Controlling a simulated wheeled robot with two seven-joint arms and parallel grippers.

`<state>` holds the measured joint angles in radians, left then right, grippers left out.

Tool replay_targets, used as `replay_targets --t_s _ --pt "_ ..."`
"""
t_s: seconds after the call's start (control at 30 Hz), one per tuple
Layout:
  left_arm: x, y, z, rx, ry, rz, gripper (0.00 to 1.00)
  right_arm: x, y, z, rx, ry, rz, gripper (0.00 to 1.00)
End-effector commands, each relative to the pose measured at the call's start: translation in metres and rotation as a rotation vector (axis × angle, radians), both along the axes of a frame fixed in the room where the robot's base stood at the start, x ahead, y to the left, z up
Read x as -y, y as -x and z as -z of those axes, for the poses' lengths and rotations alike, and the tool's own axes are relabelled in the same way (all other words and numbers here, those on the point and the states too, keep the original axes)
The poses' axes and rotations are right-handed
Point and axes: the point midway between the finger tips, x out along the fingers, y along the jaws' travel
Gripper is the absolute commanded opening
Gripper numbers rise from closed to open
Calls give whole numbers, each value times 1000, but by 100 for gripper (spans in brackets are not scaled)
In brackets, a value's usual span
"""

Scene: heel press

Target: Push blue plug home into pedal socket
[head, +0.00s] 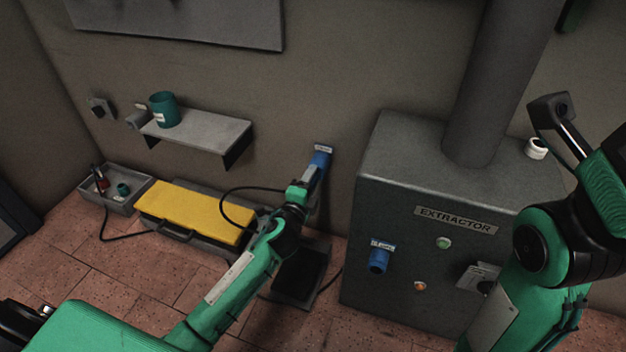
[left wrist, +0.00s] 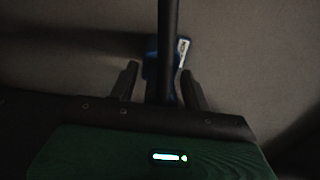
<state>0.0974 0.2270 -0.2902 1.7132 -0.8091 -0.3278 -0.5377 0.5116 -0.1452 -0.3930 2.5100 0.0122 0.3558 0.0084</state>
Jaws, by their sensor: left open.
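A blue fitting (head: 320,159) with a white label sits low on the back wall; I cannot tell the plug from the socket there. My left gripper (head: 310,176) is right in front of it. In the left wrist view the left gripper's fingers (left wrist: 158,88) are apart, one on each side of the blue part (left wrist: 153,52), with its label at the right. A dark upright bar covers part of the blue, so seating depth and contact are hidden. A black cable (head: 232,190) loops to the gripper area.
The extractor cabinet (head: 385,195) stands to the right, with another blue fitting (head: 378,260) on its front. A yellow-topped case (head: 195,212), a tray (head: 122,200) and a dark floor unit (head: 299,272) lie below. A shelf (head: 205,134) holds a teal cup (head: 164,109).

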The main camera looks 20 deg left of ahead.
Motion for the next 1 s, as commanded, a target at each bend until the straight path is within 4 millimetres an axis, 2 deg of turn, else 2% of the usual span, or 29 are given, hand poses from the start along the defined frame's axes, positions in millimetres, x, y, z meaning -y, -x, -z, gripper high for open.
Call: replay_targets --t_s 1.0 --pt "0 0 0 0 0 0 49 0 1 -5 5 -2 0 36"
